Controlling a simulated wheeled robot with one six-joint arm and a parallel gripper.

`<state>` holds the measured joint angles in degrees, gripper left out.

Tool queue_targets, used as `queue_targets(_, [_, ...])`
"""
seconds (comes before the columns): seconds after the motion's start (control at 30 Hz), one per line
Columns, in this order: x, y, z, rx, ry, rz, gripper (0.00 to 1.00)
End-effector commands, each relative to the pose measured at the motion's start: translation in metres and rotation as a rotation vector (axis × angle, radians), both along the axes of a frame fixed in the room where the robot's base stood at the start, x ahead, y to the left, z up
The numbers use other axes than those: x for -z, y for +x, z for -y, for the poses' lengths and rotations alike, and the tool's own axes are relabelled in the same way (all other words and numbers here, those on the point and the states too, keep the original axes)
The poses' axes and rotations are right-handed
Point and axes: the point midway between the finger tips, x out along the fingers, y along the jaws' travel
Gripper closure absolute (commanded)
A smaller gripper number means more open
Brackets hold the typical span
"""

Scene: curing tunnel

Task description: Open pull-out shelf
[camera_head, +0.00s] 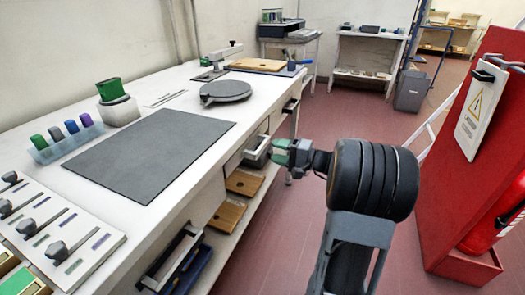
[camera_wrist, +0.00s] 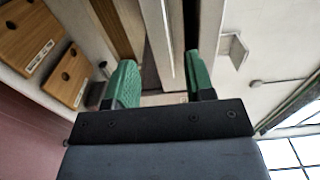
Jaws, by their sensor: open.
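The long white bench (camera_head: 190,160) has several pull-out fronts along its front side. One grey-white framed front (camera_head: 256,152) stands beside my gripper (camera_head: 290,157); I cannot tell for certain whether it is the pull-out shelf. My gripper has green fingertips and is open, held at the bench front below the top. In the wrist view, the open fingers (camera_wrist: 163,84) are on either side of a pale bar (camera_wrist: 158,35), with gaps showing; a brown wooden strip (camera_wrist: 113,28) lies to its left. Contact with the bar cannot be told.
Another framed front (camera_head: 173,262) sticks out nearer me. A red cabinet (camera_head: 455,175) with an extinguisher (camera_head: 497,222) stands right. Red floor (camera_head: 270,245) is clear between.

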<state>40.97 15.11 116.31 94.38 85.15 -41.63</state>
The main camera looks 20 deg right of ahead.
Motion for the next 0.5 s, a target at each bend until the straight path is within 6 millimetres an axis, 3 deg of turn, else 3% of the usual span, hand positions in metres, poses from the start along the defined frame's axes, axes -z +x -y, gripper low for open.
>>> queue_targets(0.2, [0.001, 0.025, -0.024, -0.004, -0.001, 0.0, 0.51])
queue_targets(0.5, [0.0, 0.041, -0.038, -0.001, -0.001, -0.001, 0.51])
